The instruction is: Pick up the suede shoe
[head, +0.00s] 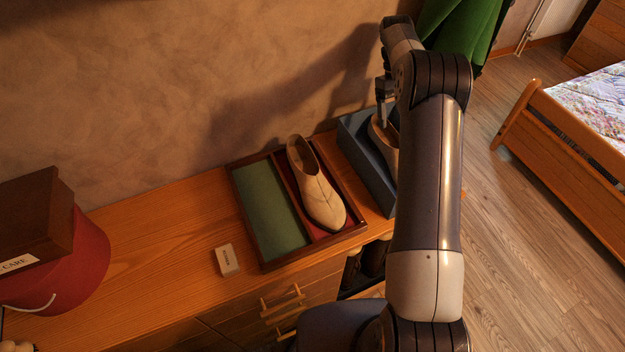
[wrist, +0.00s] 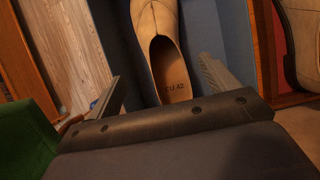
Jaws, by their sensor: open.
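One tan, suede-looking shoe (head: 314,188) lies in the red-lined right compartment of a wooden tray (head: 259,256). A matching tan shoe (head: 378,138) lies in a blue box (head: 361,156) to its right, partly hidden behind my arm. My gripper (head: 383,118) is over the blue box at the shoe's heel end. In the wrist view my open gripper (wrist: 162,84) has one finger on each side of the boxed shoe's heel (wrist: 172,82). Its insole reads "EU 42". The fingers look apart from the shoe; their height above it is hard to tell.
The tray's left compartment is green and empty. A small white labelled block (head: 227,261) lies on the wooden cabinet top (head: 160,235). A brown box (head: 35,222) sits on a red round container (head: 85,262) at left. Green cloth (head: 462,35) hangs behind my arm.

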